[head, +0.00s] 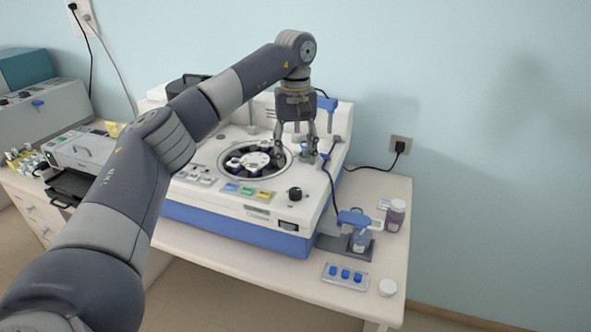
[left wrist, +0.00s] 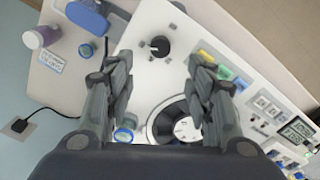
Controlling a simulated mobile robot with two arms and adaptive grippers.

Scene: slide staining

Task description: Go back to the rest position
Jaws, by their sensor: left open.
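My left gripper (head: 295,150) hangs pointing down over the right part of the white and blue staining machine (head: 270,215), near its round carousel (head: 254,160). In the left wrist view my left gripper (left wrist: 162,95) has its two fingers spread apart with nothing between them except the machine's top behind. A small blue-topped vial (head: 308,147) stands close beside the right finger; it also shows near a finger in the left wrist view (left wrist: 124,134). I cannot tell whether they touch. My right gripper is in neither view.
A dark knob (head: 295,193) sticks up from the machine. Other equipment (head: 85,148) stands left.

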